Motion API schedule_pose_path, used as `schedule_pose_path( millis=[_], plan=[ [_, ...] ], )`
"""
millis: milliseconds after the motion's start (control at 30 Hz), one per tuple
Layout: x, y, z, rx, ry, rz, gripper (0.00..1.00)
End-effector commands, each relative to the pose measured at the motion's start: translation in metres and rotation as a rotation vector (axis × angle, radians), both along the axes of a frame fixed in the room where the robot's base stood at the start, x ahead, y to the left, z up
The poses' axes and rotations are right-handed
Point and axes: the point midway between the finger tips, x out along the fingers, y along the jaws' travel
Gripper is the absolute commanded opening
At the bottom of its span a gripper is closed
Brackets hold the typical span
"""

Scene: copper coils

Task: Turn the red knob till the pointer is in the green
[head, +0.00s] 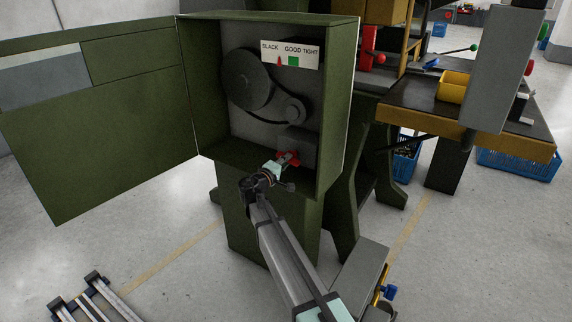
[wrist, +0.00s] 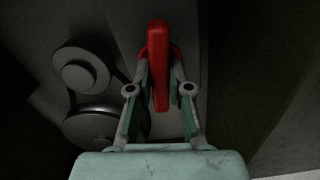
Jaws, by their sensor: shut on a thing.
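The red knob (wrist: 158,52) is a flat upright bar in the wrist view, with one finger of my gripper (wrist: 159,85) on each side of it. The fingers are shut on the knob. In the head view the red knob (head: 292,158) shows low inside the open green cabinet, with my gripper (head: 287,160) at it. The gauge plate (head: 302,52) reads SLACK, GOOD, TIGHT. Its red pointer (head: 279,61) stands between SLACK and GOOD, left of the green patch (head: 293,62).
A large pulley (head: 247,80) and a small pulley (head: 292,108) with a belt sit inside the cabinet. The cabinet's door (head: 110,130) hangs open to the left. Its right wall (head: 337,110) is close beside my gripper. A workbench (head: 480,120) stands at the right.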

Motion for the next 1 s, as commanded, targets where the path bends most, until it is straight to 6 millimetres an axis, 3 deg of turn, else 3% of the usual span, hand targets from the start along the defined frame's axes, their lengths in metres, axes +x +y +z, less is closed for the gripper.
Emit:
schedule_pose_path(
  millis=[267,1000],
  plan=[
    [0.0007,0.0000,-0.0087,0.163,-0.096,0.000,0.00],
    [0.0014,0.0004,-0.0071,0.774,-0.440,0.001,0.00]
  ],
)
